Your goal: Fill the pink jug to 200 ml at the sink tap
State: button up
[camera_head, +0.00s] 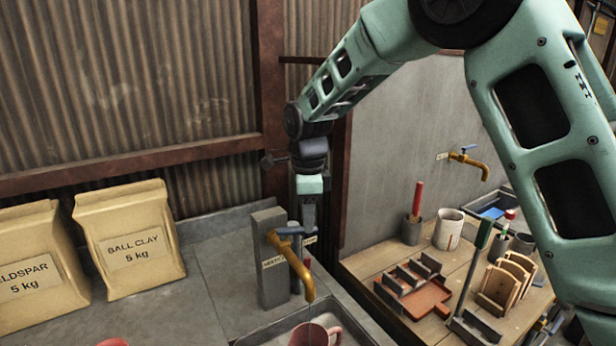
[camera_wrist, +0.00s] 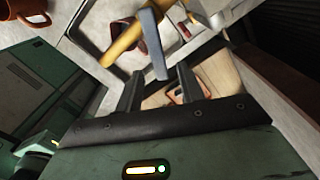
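The pink jug (camera_head: 314,335) stands in the sink (camera_head: 262,338) under the spout of a brass tap (camera_head: 292,262); its lower part is cut off by the picture's edge. I cannot make out its water level. The tap has a blue lever (camera_head: 290,231) and is mounted on a grey post. In the wrist view, the blue lever (camera_wrist: 153,45) reaches down between the two fingers of my gripper (camera_wrist: 160,70). The fingers are apart, with a gap on both sides of the lever. The brass tap (camera_wrist: 122,42) crosses behind, partly covering a reddish vessel in the sink.
Bags of ball clay (camera_head: 130,240) and feldspar (camera_head: 38,275) stand at the left on the counter. A wooden bench at the right carries a brown tray (camera_head: 418,297), a white pot (camera_head: 448,229) and racks. A second brass tap (camera_head: 468,163) is on the wall behind.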

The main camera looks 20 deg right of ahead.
notch_tip(320, 180, up, 16)
jog(key=b, duration=0.2)
jog(key=shift+f, duration=0.15)
dwell(1.4)
grip_shut()
jog(key=s+a+f+n+t+h+p, duration=0.15)
jog(key=s+f+n, duration=0.3)
jog(key=n, duration=0.45)
jog(key=s+a+f+n+t+p, duration=0.2)
jog(key=s+f+n+t+p, duration=0.15)
jog(key=s+n, duration=0.4)
jog(key=w+d+f+n+p, duration=0.1)
jog(key=w+f+p, duration=0.3)
jog(key=w+f, duration=0.4)
jog(key=shift+w+d+f+g+p, duration=0.4)
jog(key=shift+d+f, duration=0.35)
jog(key=shift+f, duration=0.15)
